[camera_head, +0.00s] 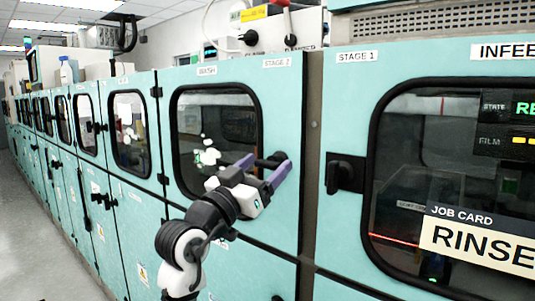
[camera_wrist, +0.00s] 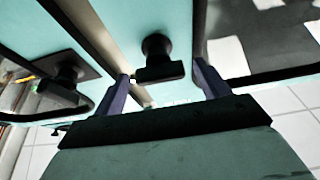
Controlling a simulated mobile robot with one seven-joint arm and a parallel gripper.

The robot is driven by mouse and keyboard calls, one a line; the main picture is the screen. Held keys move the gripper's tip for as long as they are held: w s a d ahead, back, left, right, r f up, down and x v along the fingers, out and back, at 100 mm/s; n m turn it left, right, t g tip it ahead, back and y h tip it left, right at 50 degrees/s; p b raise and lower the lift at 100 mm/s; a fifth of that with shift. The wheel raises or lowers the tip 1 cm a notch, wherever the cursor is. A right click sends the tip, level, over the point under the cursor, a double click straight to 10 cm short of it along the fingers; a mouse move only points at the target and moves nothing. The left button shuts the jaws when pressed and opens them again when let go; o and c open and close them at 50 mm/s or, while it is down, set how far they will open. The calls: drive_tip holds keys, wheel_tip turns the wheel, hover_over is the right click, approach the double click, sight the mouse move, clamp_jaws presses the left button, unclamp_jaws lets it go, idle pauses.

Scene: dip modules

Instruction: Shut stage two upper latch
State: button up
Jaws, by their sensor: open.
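The stage two upper door (camera_head: 285,105) is a teal panel with a dark rounded window, under the label "STAGE 2". It appears flush with its neighbours. Its black latch (camera_head: 270,162) is at the door's right edge, partly hidden by my gripper (camera_head: 266,166). My gripper is open, with one purple finger on either side of the latch. In the wrist view the latch (camera_wrist: 158,70) sits between the two fingers (camera_wrist: 161,73), with a visible gap on each side.
The stage 1 door (camera_head: 345,110) is to the right, with its own black latch (camera_head: 340,175), handle pointing down. It also shows at left in the wrist view (camera_wrist: 66,82). A grey post (camera_head: 313,130) separates the doors. More teal modules run left; open floor (camera_head: 45,235) lies beside them.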

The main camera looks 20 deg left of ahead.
drive_tip(key=shift+x, duration=0.9)
drive_tip(key=shift+c, duration=0.3)
drive_tip(key=c, duration=0.9)
